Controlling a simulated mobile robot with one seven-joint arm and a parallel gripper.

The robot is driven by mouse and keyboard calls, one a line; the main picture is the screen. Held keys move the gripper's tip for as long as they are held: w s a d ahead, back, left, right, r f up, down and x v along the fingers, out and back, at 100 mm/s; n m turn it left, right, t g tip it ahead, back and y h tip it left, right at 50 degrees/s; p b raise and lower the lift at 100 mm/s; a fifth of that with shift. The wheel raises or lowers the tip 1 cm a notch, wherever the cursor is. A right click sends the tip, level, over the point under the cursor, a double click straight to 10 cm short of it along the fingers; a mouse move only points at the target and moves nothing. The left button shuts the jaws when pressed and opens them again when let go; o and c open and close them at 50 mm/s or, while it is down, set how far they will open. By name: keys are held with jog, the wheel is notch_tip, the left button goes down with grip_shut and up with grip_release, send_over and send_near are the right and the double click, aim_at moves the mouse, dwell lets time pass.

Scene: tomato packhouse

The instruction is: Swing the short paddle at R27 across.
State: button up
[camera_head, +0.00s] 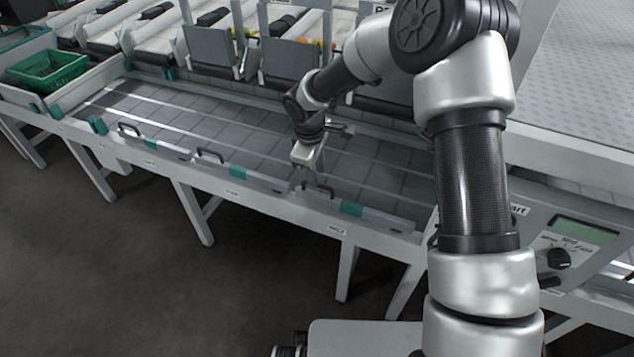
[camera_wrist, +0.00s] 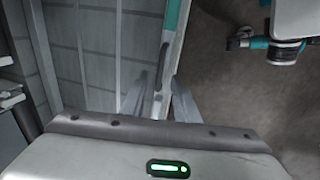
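Several short grey paddles with black loop handles and teal pieces lie along the belt's front rail. The nearest paddle's black handle (camera_head: 318,187) is just right of and below my gripper (camera_head: 303,168) in the head view. A small label (camera_head: 337,230) sits on the rail below it; I cannot read it surely as R27.
The grey tiled belt (camera_head: 235,135) behind the rail is empty. Upright grey plates (camera_head: 290,62) and chutes with a few tomatoes stand behind it. A green crate (camera_head: 48,70) is at far left. A control panel (camera_head: 575,245) is at right. Open floor lies in front.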

jog(key=shift+w+d+f+b, duration=0.1)
jog(key=shift+w+f+b, duration=0.1)
jog(key=shift+f, duration=0.7)
jog(key=shift+w+d+f+b, duration=0.1)
jog(key=shift+w+f+b, duration=0.05)
jog(key=shift+f, duration=0.75)
grip_shut()
